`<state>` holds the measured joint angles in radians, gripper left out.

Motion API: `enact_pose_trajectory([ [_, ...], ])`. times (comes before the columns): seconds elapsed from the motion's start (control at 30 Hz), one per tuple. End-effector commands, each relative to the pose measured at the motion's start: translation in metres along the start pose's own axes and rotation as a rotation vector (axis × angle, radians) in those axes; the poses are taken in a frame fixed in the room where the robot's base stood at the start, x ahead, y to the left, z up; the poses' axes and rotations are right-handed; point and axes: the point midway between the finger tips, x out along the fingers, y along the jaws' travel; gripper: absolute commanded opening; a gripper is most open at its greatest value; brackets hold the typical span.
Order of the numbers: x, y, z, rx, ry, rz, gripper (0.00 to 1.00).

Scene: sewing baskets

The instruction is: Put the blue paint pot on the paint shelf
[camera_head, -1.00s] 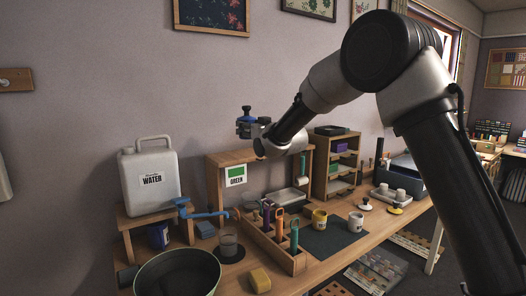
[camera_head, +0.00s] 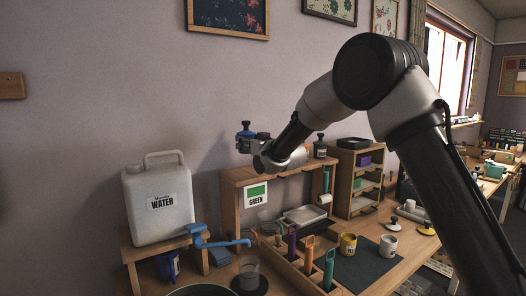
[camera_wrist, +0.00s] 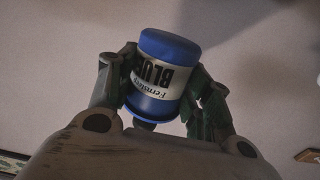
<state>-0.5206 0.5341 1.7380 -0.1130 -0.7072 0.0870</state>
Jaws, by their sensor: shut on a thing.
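The blue paint pot (camera_head: 246,133) is in my gripper (camera_head: 250,143), high in front of the wall. In the wrist view, the pot (camera_wrist: 165,76) has a white label reading BLUE, upside down in that picture, and my gripper's fingers (camera_wrist: 163,88) press on both its sides. A wooden shelf (camera_head: 229,205) with a green card reading GREEN stands below and right of the pot in the picture. A dark pot (camera_head: 320,147) stands on its top board, towards the right end. My arm hides part of the top.
A white water canister (camera_head: 157,202) stands on a wooden stand at left, with a blue tap arm (camera_head: 222,242). A taller wooden rack (camera_head: 357,146) is right of the shelf. A tool caddy (camera_head: 305,276), cups and a dark mat (camera_head: 362,268) occupy the bench in front.

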Motion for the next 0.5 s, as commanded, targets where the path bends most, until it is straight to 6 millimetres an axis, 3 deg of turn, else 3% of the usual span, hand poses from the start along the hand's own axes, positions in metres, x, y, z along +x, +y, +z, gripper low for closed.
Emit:
enact_pose_trajectory([
  [0.13, 0.000, 0.000, 0.027, 0.000, -0.003, 0.000, 0.21],
  [0.5, 0.000, 0.000, 0.058, 0.001, -0.002, 0.000, 0.21],
])
